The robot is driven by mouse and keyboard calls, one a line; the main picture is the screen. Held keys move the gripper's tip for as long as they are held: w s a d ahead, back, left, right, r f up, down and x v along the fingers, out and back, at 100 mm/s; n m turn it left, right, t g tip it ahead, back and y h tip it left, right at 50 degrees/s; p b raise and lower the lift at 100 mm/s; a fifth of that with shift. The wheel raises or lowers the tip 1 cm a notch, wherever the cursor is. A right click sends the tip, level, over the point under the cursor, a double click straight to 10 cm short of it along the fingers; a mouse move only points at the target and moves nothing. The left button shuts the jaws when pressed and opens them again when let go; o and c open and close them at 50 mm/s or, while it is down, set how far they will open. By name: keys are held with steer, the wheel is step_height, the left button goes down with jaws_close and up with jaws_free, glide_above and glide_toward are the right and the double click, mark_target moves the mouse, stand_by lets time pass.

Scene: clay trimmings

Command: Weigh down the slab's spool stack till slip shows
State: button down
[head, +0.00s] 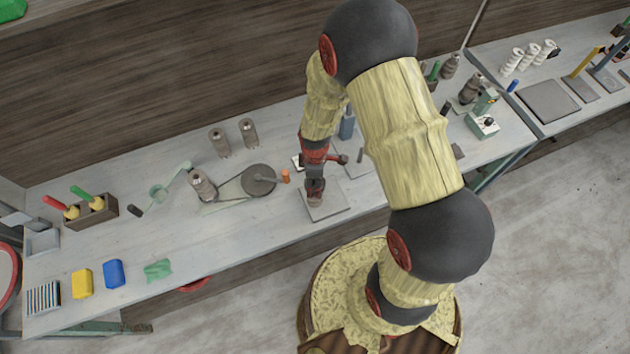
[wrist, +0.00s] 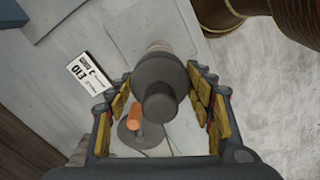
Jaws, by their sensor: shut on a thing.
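My gripper (head: 314,186) is low over a flat grey slab (head: 333,208) near the bench's front edge. In the wrist view its yellow-padded fingers (wrist: 162,86) are shut around a dark grey, round, stepped weight (wrist: 158,101). A paler, narrower round piece (wrist: 160,46) shows just beyond the weight, above the slab (wrist: 145,25); it looks like the top of a spool stack. The weight hides most of it, so I cannot tell whether the two touch. No slip can be made out.
Two grey-brown spools (head: 219,143) (head: 249,132) stand at the back, left of the arm. A dark disc (head: 258,181) with an orange-tipped handle (head: 285,176) lies left of the slab. A white printed card (wrist: 91,74) lies beside the slab.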

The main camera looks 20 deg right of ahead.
steer(key=shift+f, duration=0.25)
stand_by(0.5)
steer(key=c, duration=0.9)
jaws_free()
steer(key=shift+o, duration=1.1)
steer(key=shift+s+f, duration=0.1)
steer(key=shift+r, duration=0.4)
step_height(320, 180, up, 11)
steer(key=shift+r, duration=0.15)
